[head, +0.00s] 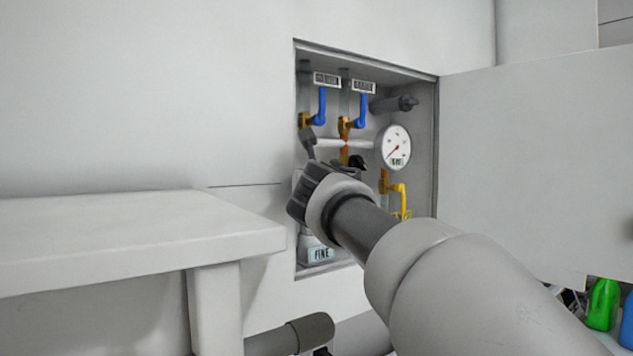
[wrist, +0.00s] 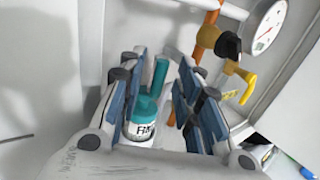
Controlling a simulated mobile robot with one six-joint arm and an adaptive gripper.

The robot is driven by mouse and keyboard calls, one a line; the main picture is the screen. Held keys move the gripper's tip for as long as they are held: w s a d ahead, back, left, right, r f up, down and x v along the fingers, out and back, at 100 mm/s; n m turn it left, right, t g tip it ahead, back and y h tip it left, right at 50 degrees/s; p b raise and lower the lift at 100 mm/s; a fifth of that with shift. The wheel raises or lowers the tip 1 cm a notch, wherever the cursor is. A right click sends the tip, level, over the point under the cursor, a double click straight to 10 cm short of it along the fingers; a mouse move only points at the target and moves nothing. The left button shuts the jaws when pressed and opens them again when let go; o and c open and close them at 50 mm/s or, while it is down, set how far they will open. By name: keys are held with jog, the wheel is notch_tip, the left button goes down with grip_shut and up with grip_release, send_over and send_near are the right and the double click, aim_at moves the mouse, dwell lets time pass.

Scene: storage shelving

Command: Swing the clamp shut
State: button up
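My gripper (wrist: 160,64) is open in the wrist view, its blue-padded fingers well apart. Between them in the picture is a teal-topped canister (wrist: 142,110) with a white label and an upright teal bar. The bar leans slightly and does not visibly touch either finger. I cannot tell whether the bar is the clamp. In the head view my gripper (head: 308,147) reaches into the open wall cabinet, and my wrist hides most of its lower left.
The cabinet holds blue-handled valves (head: 361,110), a round gauge (head: 396,147), a yellow lever (head: 400,194) and a black knob (wrist: 227,45). The cabinet door (head: 540,160) stands open at right. A white bench (head: 130,235) is at left.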

jog(key=s, duration=1.2)
jog(key=shift+d, duration=0.15)
